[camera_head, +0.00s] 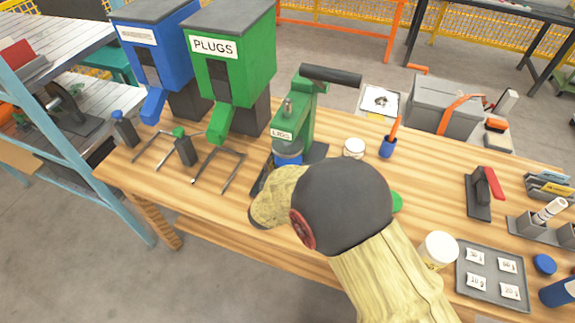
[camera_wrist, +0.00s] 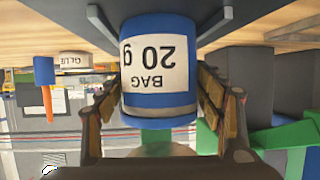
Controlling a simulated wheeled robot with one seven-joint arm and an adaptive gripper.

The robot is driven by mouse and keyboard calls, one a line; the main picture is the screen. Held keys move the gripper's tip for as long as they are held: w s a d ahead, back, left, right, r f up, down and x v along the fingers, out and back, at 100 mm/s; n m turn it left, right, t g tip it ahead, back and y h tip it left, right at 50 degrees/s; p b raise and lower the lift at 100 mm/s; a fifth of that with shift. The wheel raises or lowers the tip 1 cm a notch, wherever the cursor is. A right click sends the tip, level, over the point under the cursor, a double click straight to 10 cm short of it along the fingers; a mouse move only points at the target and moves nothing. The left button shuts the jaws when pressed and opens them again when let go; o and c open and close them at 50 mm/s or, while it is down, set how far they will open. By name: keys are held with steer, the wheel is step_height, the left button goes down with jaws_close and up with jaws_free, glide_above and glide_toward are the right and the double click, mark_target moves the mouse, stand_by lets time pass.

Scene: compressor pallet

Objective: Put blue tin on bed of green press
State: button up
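The blue tin (camera_wrist: 158,70) has a white label reading "BAG 20 g", upside down in the wrist view. A small blue part of it (camera_head: 288,157) shows in the head view, under the head of the green press (camera_head: 296,115). The press has a black lever and a "LIDS" label. In the wrist view, the tin's base is at the dark bed (camera_wrist: 262,10), between two raised edges. My gripper (camera_wrist: 158,95) has a finger close against each side of the tin and appears shut on it. My arm hides the gripper in the head view.
A white tub (camera_head: 353,148) and a blue cup with an orange tool (camera_head: 388,146) stand right of the press. Wire stands and the green "PLUGS" hopper (camera_head: 232,65) are to its left. A white-lidded jar (camera_head: 438,250) and grey tray (camera_head: 492,290) are at front right.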

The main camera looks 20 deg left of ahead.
steer(key=shift+o, duration=1.2)
steer(key=shift+r, duration=0.1)
steer(key=shift+s+r, duration=0.15)
steer(key=p+v, duration=0.3)
steer(key=v, duration=0.8)
steer(key=shift+s, duration=0.3)
steer(key=shift+r, duration=0.15)
